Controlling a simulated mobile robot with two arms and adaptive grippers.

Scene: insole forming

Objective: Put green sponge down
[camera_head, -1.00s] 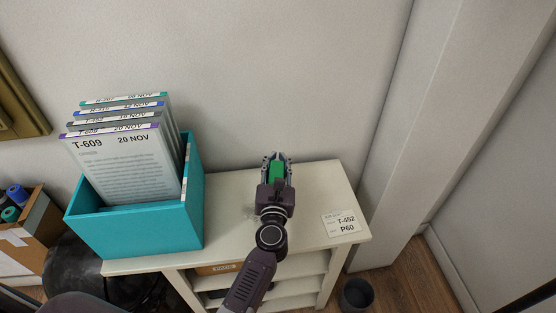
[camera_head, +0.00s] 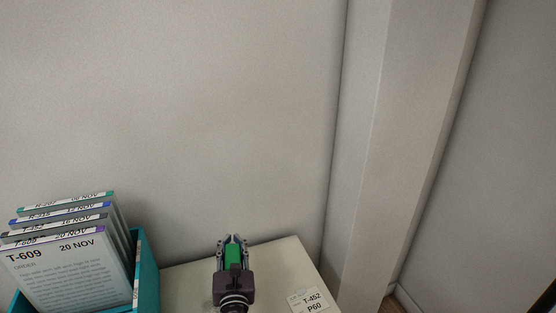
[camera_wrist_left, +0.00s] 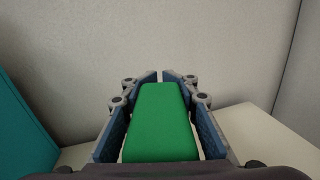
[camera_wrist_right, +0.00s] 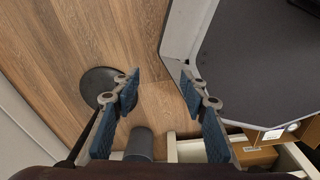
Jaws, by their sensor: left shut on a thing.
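The green sponge (camera_head: 232,256) is held between the fingers of my left gripper (camera_head: 232,240), over the pale shelf top (camera_head: 283,264) in the head view. In the left wrist view the sponge (camera_wrist_left: 160,120) lies lengthwise between the two blue-padded fingers (camera_wrist_left: 160,76). I cannot tell whether the sponge touches the shelf top. My right gripper (camera_wrist_right: 165,85) shows only in the right wrist view; its fingers are apart with nothing between them, above the wooden floor.
A teal box (camera_head: 147,272) with several labelled folders (camera_head: 70,265) stands left of the gripper. A white label reading T-452 P60 (camera_head: 311,300) lies at the right of the shelf top. The wall is behind. A dark cylinder (camera_wrist_right: 139,143) stands on the floor.

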